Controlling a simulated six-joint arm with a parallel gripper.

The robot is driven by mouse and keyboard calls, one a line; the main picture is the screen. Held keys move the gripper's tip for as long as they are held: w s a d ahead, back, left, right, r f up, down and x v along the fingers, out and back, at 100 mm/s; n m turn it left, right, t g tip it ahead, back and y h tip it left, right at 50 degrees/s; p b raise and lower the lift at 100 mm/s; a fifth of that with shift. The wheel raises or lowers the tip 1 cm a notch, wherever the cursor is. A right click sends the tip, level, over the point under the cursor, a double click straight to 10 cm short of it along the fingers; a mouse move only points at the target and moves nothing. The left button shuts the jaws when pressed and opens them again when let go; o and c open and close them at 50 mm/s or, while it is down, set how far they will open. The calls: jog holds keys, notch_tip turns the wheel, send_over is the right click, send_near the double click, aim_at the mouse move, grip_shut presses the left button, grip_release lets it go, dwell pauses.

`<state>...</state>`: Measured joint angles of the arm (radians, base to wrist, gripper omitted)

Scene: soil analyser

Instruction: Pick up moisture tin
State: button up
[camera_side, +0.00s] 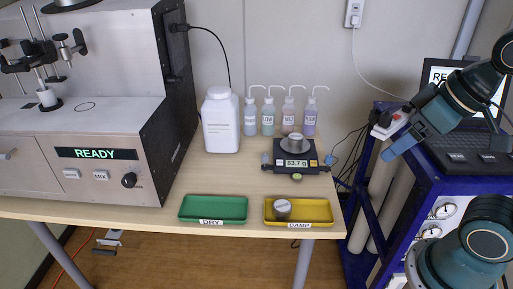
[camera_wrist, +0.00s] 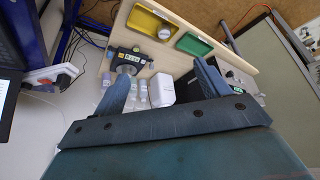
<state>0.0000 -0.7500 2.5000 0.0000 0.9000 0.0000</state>
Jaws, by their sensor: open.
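A small grey metal tin (camera_side: 282,208) sits in the yellow tray labelled DAMP (camera_side: 320,212); the tin also shows in the wrist view (camera_wrist: 164,33). Another grey tin (camera_side: 294,142) is on the black balance (camera_side: 310,164), whose display is lit. I cannot tell which is the moisture tin. My gripper (camera_side: 388,154) is off to the right of the table, raised near the blue rack and apart from both tins. In the wrist view its two fingers (camera_wrist: 164,82) are spread with nothing between them.
The empty green tray labelled DRY (camera_side: 213,220) lies left of the yellow one. Several wash bottles (camera_side: 289,116) and a white jug (camera_side: 220,121) stand behind. An analyser reading READY (camera_side: 96,154) fills the left. A laptop (camera_side: 465,145) tops the rack.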

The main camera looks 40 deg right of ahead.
jog(key=shift+o, duration=0.6)
jog(key=w+d+r+m+g, duration=0.1)
jog(key=w+d+m, duration=0.3)
jog(key=w+m, duration=0.6)
jog(key=w+d+m, duration=0.5)
jog(key=w+m, duration=0.1)
jog(key=w, duration=0.9)
jog(key=w+d+f+m+y, duration=0.1)
jog(key=w+d+f+m, duration=0.6)
jog(key=d+f, duration=0.2)
jog(key=w+d+f+m, duration=0.7)
jog(key=d+f+m, duration=0.1)
jog(key=d+f, duration=0.1)
jog(key=shift+f+m+y, duration=0.3)
jog(key=shift+f+y, duration=0.1)
jog(key=shift+f, duration=0.45)
jog(key=shift+f, duration=0.1)
